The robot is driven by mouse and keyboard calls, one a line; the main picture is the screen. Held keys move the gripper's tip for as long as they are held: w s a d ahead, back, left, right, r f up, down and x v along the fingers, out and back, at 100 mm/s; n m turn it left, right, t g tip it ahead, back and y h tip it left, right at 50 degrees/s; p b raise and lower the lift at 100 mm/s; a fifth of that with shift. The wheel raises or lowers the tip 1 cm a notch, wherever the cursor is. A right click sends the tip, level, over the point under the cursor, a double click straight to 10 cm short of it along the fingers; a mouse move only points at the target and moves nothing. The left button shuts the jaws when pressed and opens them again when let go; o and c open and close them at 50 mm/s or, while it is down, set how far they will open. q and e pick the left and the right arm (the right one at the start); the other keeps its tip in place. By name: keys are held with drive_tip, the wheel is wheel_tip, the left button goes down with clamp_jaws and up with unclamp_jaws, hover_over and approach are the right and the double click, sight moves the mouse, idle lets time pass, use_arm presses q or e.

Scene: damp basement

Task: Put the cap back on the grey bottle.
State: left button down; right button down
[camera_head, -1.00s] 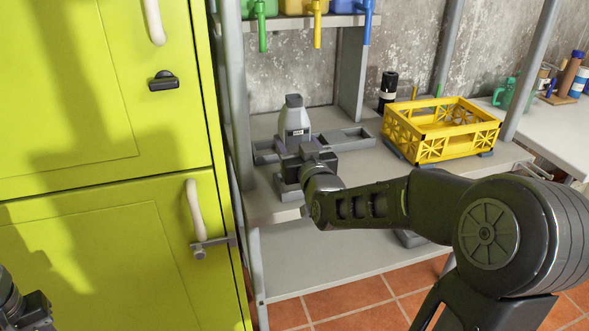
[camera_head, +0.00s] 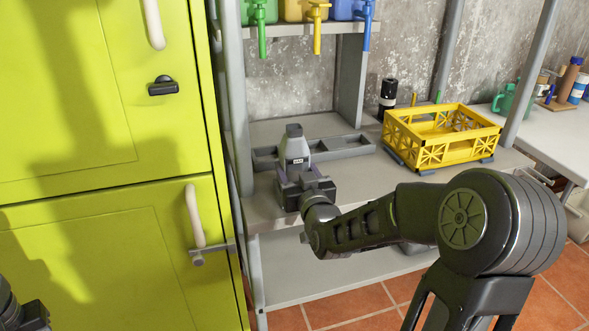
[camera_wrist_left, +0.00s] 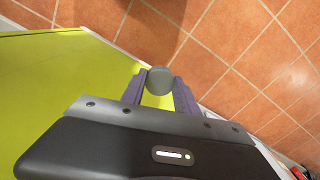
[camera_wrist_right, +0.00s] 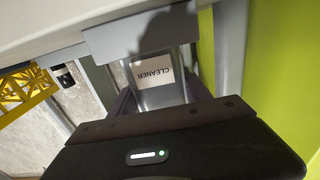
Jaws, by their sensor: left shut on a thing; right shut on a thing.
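The grey bottle (camera_head: 295,152) stands roughly upright above the middle shelf in the head view. Its label reads CLEANER in the right wrist view (camera_wrist_right: 153,72), where it appears upside down. My right gripper (camera_head: 300,180) is shut on the bottle's lower body. I cannot tell if the bottle's base touches the shelf. A small rounded grey cap (camera_wrist_left: 159,80) is between the fingers of my left gripper (camera_wrist_left: 160,88), which is shut on it over the floor by the green cabinet. In the head view only part of the left gripper shows at the lower left corner.
A grey compartment tray (camera_head: 345,147) lies behind the bottle. A yellow crate (camera_head: 430,152) and a black bottle (camera_head: 388,96) are to the right. The green cabinet (camera_head: 100,230) stands at the left, with its handle (camera_head: 194,216) sticking out. Coloured taps (camera_head: 316,30) hang above.

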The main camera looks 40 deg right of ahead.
use_arm(q)
drive_tip(key=shift+f, duration=0.15)
use_arm(e)
drive_tip(key=shift+f, duration=0.1)
drive_tip(key=c, duration=0.9)
unclamp_jaws()
drive_tip(key=o, duration=0.4)
use_arm(q)
drive_tip(key=shift+r, duration=0.25)
drive_tip(key=shift+f+b, duration=0.3)
drive_tip(key=shift+f, duration=0.1)
use_arm(e)
drive_tip(key=v, duration=0.5)
drive_tip(key=shift+s+a, duration=0.15)
drive_tip(key=shift+s, duration=0.15)
use_arm(q)
wheel_tip(320, 180, down, 11)
drive_tip(key=b, duration=1.1)
use_arm(e)
drive_tip(key=shift+v, duration=3.15)
